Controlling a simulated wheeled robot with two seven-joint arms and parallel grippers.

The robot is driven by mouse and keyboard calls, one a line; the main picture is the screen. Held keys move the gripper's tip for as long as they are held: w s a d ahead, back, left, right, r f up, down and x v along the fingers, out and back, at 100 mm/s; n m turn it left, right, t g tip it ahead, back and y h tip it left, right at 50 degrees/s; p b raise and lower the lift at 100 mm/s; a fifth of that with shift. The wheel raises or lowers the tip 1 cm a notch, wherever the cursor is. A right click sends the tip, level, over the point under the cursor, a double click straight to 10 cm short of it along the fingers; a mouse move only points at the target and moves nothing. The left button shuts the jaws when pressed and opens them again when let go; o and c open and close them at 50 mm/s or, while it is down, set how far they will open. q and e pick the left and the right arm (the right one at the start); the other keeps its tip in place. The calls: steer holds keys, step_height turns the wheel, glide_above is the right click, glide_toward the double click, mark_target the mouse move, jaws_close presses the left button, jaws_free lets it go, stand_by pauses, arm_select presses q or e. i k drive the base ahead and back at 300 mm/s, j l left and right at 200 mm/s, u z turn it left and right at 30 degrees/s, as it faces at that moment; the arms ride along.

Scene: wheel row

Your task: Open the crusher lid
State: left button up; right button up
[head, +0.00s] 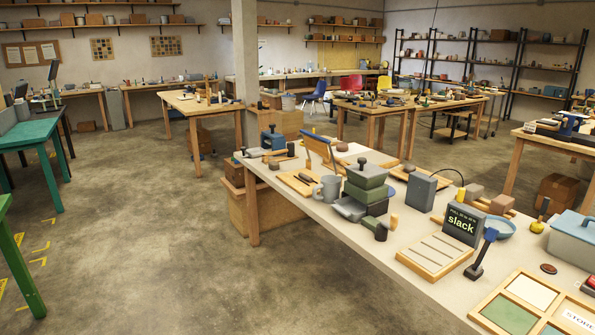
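A boxy grey-green machine stands on the long pale workbench (300,207); it looks like the crusher (368,193), though no label on it is readable. Its top is a grey slab, which seems to be the lid (366,172), with a dark knob on it. The lid appears to lie down on the green body, but I cannot tell for sure whether it is fully shut. A dark cylindrical part (376,229) juts from the front near the bench edge. Neither of my grippers is in view.
A grey mug (328,188) stands close left of the machine, and a grey box (420,193) to its right. Open floor (240,275) lies left of the bench.

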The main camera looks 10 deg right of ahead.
mark_target(364, 169)
steer(key=i+z, duration=0.15)
steer(key=i, duration=0.3)
steer(key=i+j+z, duration=0.15)
steer(key=i, duration=0.25)
steer(key=i+j+z, duration=0.2)
steer(key=i, duration=0.25)
steer(key=i+j+z, duration=0.95)
steer(key=i+l, duration=0.05)
